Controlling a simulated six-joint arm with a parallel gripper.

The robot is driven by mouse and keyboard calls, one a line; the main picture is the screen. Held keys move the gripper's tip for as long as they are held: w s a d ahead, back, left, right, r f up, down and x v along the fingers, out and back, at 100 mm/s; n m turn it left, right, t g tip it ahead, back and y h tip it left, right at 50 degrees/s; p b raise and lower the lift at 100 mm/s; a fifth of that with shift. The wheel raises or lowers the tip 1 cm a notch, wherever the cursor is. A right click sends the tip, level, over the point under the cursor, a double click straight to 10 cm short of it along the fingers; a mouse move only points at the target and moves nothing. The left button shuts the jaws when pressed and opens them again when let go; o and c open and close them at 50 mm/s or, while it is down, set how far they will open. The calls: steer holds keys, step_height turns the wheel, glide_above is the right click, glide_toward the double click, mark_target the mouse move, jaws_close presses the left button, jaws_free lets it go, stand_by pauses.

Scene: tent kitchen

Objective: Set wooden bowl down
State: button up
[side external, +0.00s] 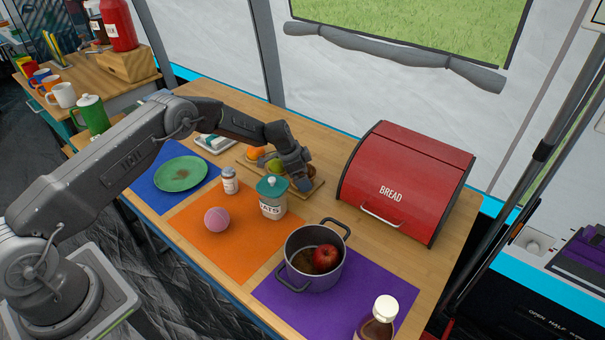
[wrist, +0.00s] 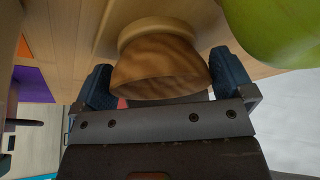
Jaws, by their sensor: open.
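The wooden bowl (wrist: 160,62) is brown with a paler band at its far end. In the wrist view it sits between the two blue-grey fingers of my gripper (wrist: 163,82), which are open on either side of it. In the side view only a small brown part of the bowl (side external: 312,171) shows behind my gripper (side external: 302,184). It is at the right end of a wooden board (side external: 319,187). I cannot tell whether the bowl's underside fully touches the board.
A green pear (side external: 275,166) lies close beside the bowl, and an orange (side external: 255,153) is farther left. An oats jar (side external: 271,198) stands in front. A red bread box (side external: 408,183) is to the right. A pot (side external: 312,270) holds an apple (side external: 326,257).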

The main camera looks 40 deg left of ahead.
steer(key=shift+r, duration=0.3)
steer(key=v, duration=1.2)
steer(key=s+d+r+n+y, duration=0.1)
steer(key=s+d+r+n, duration=0.15)
steer(key=s+r, duration=0.7)
steer(key=s+d+r+n, duration=0.25)
steer(key=s+r, duration=0.45)
steer(key=r, duration=0.6)
steer(key=s+d+r+n+t+y, duration=0.1)
steer(key=s+n, duration=0.3)
steer(key=s, duration=1.9)
steer(key=shift+s+d+r+t+y, duration=0.2)
steer(key=shift+d+t+y, duration=0.15)
steer(key=shift+t+y, duration=0.3)
